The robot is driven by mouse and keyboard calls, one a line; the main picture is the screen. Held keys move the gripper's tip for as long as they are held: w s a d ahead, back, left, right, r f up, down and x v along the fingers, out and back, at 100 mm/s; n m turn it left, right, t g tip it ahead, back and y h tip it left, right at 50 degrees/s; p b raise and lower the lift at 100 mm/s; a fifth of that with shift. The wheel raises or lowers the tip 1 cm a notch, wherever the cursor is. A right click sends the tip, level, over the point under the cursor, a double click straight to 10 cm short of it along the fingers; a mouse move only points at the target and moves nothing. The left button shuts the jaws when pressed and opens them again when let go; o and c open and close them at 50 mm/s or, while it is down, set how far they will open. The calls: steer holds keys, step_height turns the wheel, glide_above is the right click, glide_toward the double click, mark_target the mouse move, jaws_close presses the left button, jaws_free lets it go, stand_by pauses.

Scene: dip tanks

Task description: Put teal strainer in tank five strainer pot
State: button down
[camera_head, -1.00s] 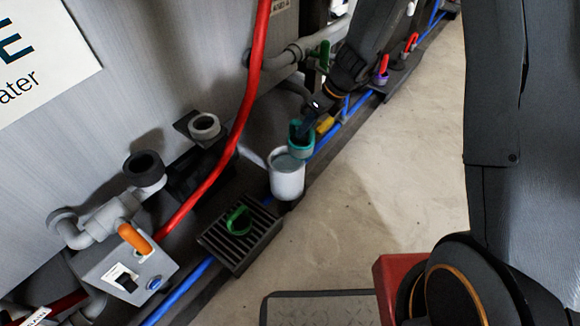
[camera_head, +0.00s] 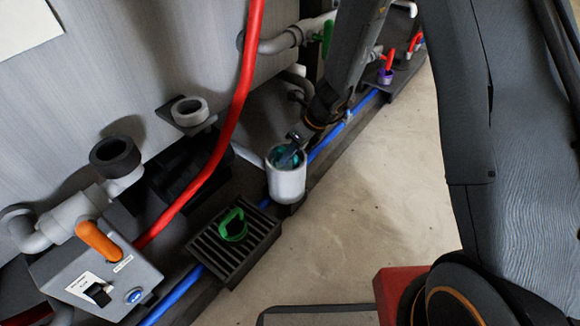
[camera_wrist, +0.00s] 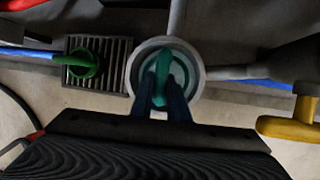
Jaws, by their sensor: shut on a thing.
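The teal strainer (camera_wrist: 180,71) is inside the white strainer pot (camera_head: 286,184), with the pot's rim around it in the wrist view (camera_wrist: 134,62). In the head view only a little teal shows within the pot's mouth. My gripper (camera_wrist: 168,100) is shut on the strainer's upright teal handle (camera_wrist: 162,70), its fingers reaching in over the pot's near rim. In the head view my gripper (camera_head: 292,150) is at the pot's mouth. Whether the strainer rests on the pot's bottom is hidden.
A grey control box (camera_head: 110,275) with an orange handle (camera_head: 99,241) stands farther left. A red hose (camera_head: 222,130) hangs behind. A yellow handle (camera_wrist: 288,129) is to the right. Open floor lies in front.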

mark_target(290, 163)
steer(key=shift+f+b, duration=1.3)
steer(key=shift+f, duration=0.8)
steer(key=shift+r, duration=0.1)
steer(key=c, duration=2)
jaws_free()
